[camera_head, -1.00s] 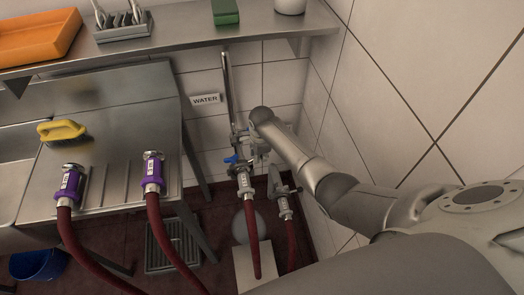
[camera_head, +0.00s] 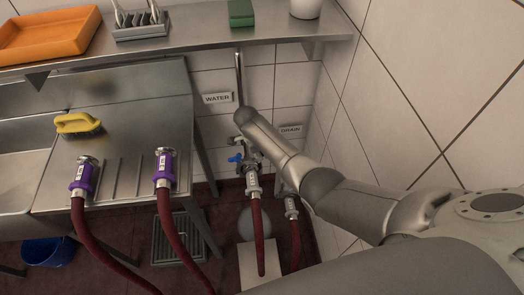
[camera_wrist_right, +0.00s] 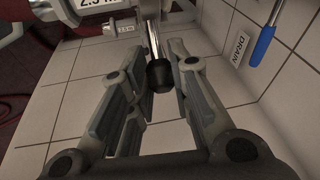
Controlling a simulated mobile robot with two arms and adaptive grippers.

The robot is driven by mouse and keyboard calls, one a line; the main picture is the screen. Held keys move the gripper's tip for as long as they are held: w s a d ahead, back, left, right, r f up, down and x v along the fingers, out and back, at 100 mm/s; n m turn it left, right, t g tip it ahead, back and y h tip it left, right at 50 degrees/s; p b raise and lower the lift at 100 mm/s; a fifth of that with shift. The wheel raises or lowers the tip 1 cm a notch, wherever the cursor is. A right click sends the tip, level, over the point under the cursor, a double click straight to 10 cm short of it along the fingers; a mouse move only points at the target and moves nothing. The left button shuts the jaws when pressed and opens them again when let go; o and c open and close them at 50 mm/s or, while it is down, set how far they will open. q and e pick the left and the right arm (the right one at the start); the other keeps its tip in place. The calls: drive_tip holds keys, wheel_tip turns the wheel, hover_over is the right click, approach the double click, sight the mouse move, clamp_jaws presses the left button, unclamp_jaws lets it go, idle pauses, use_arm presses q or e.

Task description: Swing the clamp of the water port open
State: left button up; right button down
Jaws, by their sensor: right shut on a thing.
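The water port is a metal pipe fitting with a blue valve handle (camera_head: 236,158), below the WATER sign (camera_head: 217,98) in the head view. A red hose (camera_head: 258,235) hangs from its metal coupling (camera_head: 252,182). My right gripper (camera_wrist_right: 153,62) is shut on the clamp lever, a bright metal rod with a black knob (camera_wrist_right: 160,76), in the right wrist view. The knob sits between the fingers. In the head view my right arm hides most of the gripper and the clamp, so I cannot tell the clamp's angle. My left gripper is not in view.
A second red hose (camera_head: 295,245) hangs beside the port, below the DRAIN sign (camera_head: 291,131). A steel sink table (camera_head: 125,125) with two purple-collared hoses stands left. A shelf (camera_head: 200,45) runs above. The tiled wall is close on the right.

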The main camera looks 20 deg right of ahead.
drive_tip(key=c, duration=1.3)
unclamp_jaws()
drive_tip(key=v, duration=1.2)
